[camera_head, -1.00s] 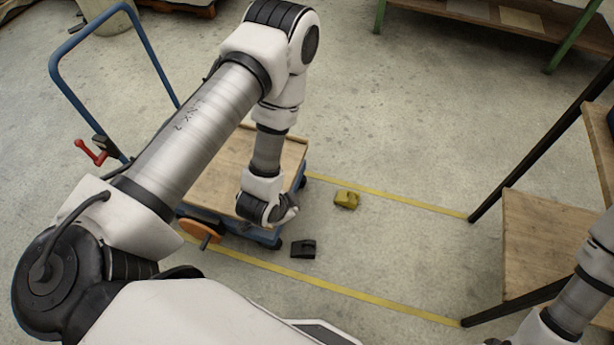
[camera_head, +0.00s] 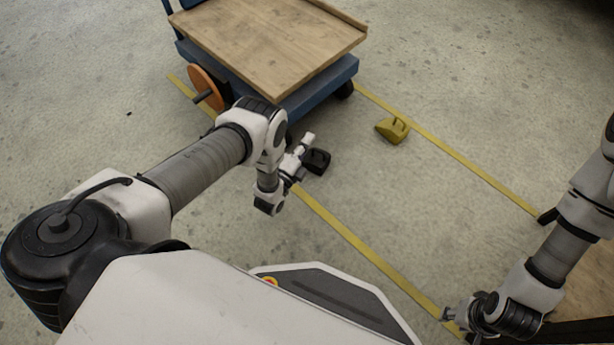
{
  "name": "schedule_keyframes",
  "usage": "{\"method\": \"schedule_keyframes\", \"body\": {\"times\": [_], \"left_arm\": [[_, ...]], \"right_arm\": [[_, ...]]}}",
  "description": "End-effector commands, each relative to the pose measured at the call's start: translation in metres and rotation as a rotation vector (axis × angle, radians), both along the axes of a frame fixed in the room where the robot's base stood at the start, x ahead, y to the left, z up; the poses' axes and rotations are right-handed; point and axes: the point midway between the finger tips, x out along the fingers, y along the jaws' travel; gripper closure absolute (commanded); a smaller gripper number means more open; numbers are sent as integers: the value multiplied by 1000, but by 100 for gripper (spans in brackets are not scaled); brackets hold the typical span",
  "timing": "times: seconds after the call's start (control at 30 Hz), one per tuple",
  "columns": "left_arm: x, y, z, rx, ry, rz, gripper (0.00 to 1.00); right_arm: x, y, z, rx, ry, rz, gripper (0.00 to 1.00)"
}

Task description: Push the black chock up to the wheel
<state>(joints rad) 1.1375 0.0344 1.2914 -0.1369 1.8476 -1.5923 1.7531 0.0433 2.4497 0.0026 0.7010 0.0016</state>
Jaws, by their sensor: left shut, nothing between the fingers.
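The black chock (camera_head: 318,161) sits on the floor near the cart's near front corner, beside a yellow floor line. The cart's wheel at that corner is mostly hidden behind my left arm, so the gap between it and the chock cannot be told. My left gripper (camera_head: 307,140) is shut and empty, low beside the chock's left side; I cannot tell whether it touches. My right gripper (camera_head: 450,317) is at the lower right, far from the chock; its fingers are too small to read.
The blue cart (camera_head: 330,84) with a wooden deck (camera_head: 270,40) stands at the top, an orange disc (camera_head: 206,88) on its side. Its other front wheel (camera_head: 345,89) shows. A yellow chock (camera_head: 393,130) lies to the right.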

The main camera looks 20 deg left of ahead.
Motion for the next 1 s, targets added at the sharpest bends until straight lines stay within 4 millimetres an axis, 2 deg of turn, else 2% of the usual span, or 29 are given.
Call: {"method": "schedule_keyframes", "body": {"times": [0.03,0.1,0.2,0.3,0.37,0.47,0.8,1.0], "left_arm": [[-15,0,-67,0,25,-1,100],[-35,0,-109,0,65,-1,100],[-56,0,-143,-1,106,-1,100],[-62,0,-150,-2,121,-1,100],[-59,-1,-149,-2,121,-1,100],[-47,-2,-149,-2,121,-1,100],[18,-9,-151,-1,121,-2,100],[35,-11,-147,-2,123,-1,100]], "right_arm": [[0,0,-50,0,0,0,60],[0,0,-71,0,0,-1,60],[0,0,-86,0,0,0,60],[0,0,-88,0,-1,0,60],[1,0,-88,0,-1,-1,60],[1,0,-94,0,-3,-2,60],[5,-1,-132,-3,-13,-4,60],[9,-1,-139,-4,-23,2,60]]}}
